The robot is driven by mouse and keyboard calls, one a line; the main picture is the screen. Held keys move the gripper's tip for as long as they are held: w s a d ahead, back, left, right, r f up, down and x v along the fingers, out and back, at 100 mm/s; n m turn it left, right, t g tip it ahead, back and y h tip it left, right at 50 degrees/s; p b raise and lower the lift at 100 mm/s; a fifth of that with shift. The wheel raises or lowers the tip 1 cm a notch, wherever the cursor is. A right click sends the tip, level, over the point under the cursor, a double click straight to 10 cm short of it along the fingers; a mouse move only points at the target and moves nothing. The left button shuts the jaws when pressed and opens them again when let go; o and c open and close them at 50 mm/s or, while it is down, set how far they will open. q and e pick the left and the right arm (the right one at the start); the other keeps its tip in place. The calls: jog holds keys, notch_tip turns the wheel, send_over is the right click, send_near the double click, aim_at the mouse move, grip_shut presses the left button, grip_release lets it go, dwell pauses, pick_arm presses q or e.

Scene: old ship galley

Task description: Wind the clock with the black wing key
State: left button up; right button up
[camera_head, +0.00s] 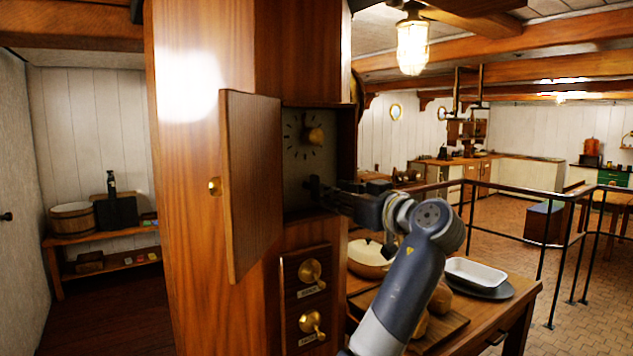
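The key is not clearly seen elsewhere. My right gripper is not in view.
Below the clock, a panel (290,305) carries two brass knobs. At the lower right, a wooden table (515,305) holds a round pot (370,262), bread and a white dish (476,270). A dark railing (545,255) stands behind. A shelf with a tub (73,222) is at left.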

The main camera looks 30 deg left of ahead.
aim_at(318, 188)
pick_arm(q)
jog(key=p+x, duration=0.3)
jog(key=x, duration=0.4)
jog(key=shift+a+r+p, duration=0.15)
jog(key=shift+a+p, duration=0.15)
jog(key=shift+p, duration=0.1)
jog(key=shift+w+a, duration=0.3)
jog(key=shift+a, duration=0.1)
grip_shut()
